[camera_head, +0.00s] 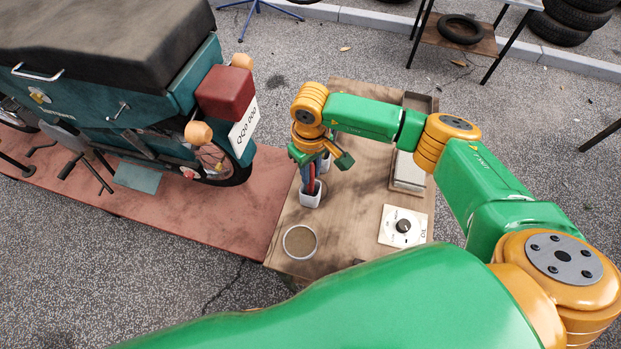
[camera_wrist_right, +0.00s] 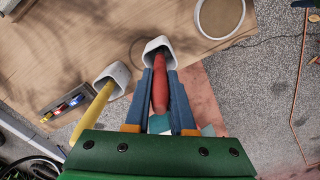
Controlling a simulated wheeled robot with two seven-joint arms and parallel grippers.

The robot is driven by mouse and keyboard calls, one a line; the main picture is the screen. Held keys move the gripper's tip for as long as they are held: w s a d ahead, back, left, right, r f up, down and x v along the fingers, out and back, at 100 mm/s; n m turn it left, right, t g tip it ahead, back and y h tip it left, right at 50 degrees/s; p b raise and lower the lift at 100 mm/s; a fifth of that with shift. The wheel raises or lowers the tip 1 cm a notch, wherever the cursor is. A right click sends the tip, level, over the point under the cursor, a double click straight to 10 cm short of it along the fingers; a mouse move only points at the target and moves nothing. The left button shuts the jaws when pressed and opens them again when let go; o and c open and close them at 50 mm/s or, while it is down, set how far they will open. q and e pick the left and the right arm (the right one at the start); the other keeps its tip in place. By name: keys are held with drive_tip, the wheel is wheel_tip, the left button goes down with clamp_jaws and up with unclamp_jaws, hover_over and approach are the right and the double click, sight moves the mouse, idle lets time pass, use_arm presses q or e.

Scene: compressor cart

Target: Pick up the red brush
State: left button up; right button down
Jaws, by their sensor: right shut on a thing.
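The red brush (camera_wrist_right: 160,92) has its handle between the two blue fingers of my right gripper (camera_wrist_right: 160,76) in the wrist view. The gripper is shut on it. The brush's far end is at the mouth of a white cup (camera_wrist_right: 155,43), and its lower part is hidden there. In the head view my right gripper (camera_head: 311,182) points down over this white cup (camera_head: 310,199) on the wooden table. My left gripper is not in view.
A second white cup (camera_wrist_right: 113,71) holds a yellow-handled brush (camera_wrist_right: 92,113) close beside. A round dish (camera_head: 300,242), a white plate with a dark knob (camera_head: 403,226) and a tray (camera_head: 409,172) share the table (camera_head: 345,222). A teal vehicle (camera_head: 150,115) stands left.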

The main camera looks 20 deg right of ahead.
wheel_tip(320, 180, up, 10)
drive_tip(key=b, duration=0.3)
drive_tip(key=shift+f, duration=0.25)
drive_tip(key=shift+r, duration=0.3)
